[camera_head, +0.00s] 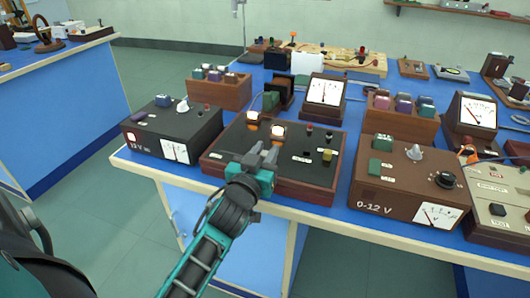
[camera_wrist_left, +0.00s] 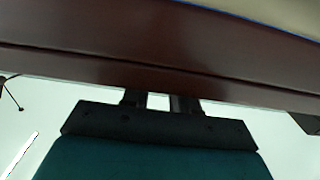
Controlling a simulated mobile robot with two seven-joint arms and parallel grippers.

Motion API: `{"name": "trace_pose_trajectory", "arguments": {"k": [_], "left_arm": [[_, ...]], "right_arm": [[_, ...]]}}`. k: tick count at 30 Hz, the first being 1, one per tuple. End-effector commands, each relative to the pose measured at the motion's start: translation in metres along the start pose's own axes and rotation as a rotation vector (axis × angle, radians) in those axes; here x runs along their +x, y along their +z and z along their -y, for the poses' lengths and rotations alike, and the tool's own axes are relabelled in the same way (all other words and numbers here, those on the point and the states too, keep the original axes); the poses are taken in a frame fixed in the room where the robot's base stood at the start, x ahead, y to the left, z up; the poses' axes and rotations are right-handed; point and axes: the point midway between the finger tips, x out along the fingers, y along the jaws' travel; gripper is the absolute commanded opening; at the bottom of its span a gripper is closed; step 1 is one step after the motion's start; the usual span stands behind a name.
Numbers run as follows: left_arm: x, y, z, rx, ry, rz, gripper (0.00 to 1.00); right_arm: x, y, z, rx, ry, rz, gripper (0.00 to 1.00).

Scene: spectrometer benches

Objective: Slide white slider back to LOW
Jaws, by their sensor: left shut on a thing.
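My left gripper (camera_head: 267,153) is over the front left part of the dark panel box (camera_head: 312,180) with a red-brown wooden rim, in the head view. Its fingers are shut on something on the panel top. The white slider itself is hidden by the fingers, as is any LOW mark. In the left wrist view, the gripper (camera_wrist_left: 158,102) reaches up past the box's wooden front edge (camera_wrist_left: 150,62), and its fingertips are hidden. My right gripper is in neither view.
A black 12 V supply (camera_head: 172,132) stands left and a brown 0-12 V supply (camera_head: 400,185) right. A meter (camera_head: 325,92) stands behind. A narrow strip of blue bench (camera_head: 185,171) is bare in front.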

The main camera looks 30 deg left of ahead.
Motion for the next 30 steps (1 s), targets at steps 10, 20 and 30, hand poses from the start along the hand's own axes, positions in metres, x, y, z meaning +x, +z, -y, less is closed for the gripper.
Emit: {"name": "trace_pose_trajectory", "arguments": {"k": [10, 20, 30], "left_arm": [[0.0, 0.0, 0.0, 0.0, 0.0, -0.001, 0.0], [0.001, -0.003, 0.019, 0.005, -0.001, 0.002, 0.0], [0.001, -0.003, 0.1, 0.006, -0.001, 0.002, 0.0]], "right_arm": [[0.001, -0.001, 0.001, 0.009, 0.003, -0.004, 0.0], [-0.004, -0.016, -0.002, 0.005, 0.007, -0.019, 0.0], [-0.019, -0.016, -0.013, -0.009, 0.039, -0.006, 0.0]]}}
